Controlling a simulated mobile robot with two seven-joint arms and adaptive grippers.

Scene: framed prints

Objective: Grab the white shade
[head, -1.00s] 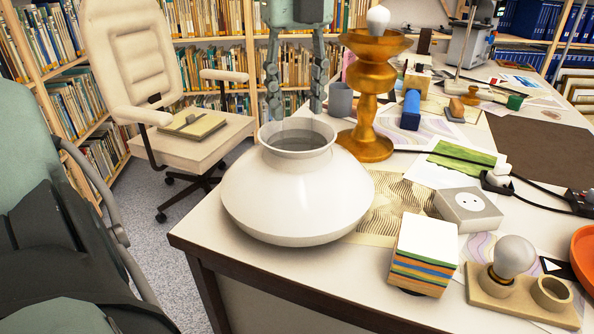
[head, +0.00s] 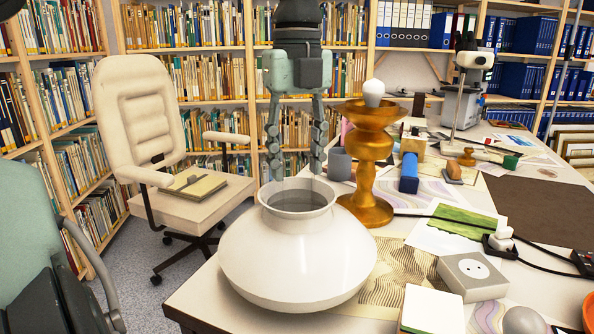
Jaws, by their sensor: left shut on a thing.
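The white shade (head: 297,262) is a wide, rounded, glossy body with an open neck on top. It is upright at the near left corner of the table, partly over the front edge in the picture. My left gripper (head: 297,172) comes down from above and is shut on the shade at its neck, one finger toward each side of the opening. The exact contact of the fingertips with the rim is hard to see. I cannot tell any gap between the shade and the table. My right gripper is not in view.
A gold lamp base (head: 369,150) with a white bulb stands close behind the shade, to the right. A socket box (head: 472,277) and a stack of square cards (head: 432,310) lie to the right. A cream chair (head: 165,150) stands left of the table (head: 195,300).

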